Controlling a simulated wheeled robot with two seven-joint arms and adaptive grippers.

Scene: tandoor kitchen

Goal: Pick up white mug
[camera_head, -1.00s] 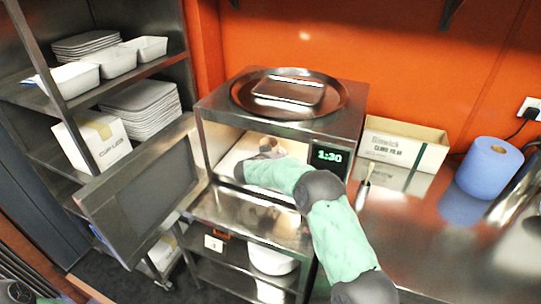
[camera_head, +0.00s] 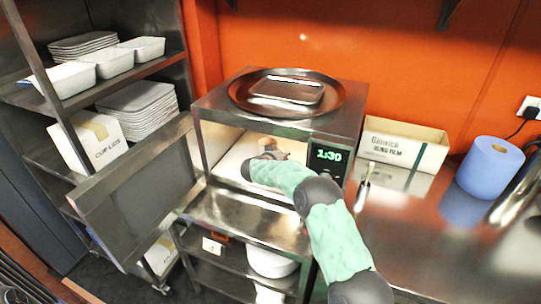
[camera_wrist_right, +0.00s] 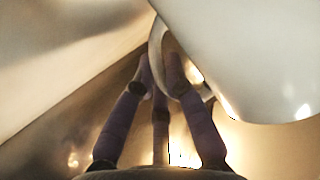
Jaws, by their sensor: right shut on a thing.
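The white mug (camera_wrist_right: 245,50) fills the upper right of the right wrist view, with its curved handle (camera_wrist_right: 157,48) towards the middle. My right gripper (camera_wrist_right: 162,68) is shut on the handle, its dark fingers on both sides of it. In the head view, my right arm reaches through the open front of the microwave (camera_head: 345,125). The fingers and most of the mug are hard to make out there inside the cavity. My left gripper is not in view.
The open microwave door (camera_head: 135,195) swings out to the left. A round tray (camera_head: 240,95) with a small metal tray (camera_head: 288,90) lies on top. A film box (camera_head: 405,145) and blue roll (camera_head: 490,168) stand on the right counter. Shelving (camera_head: 150,68) holds white containers at left.

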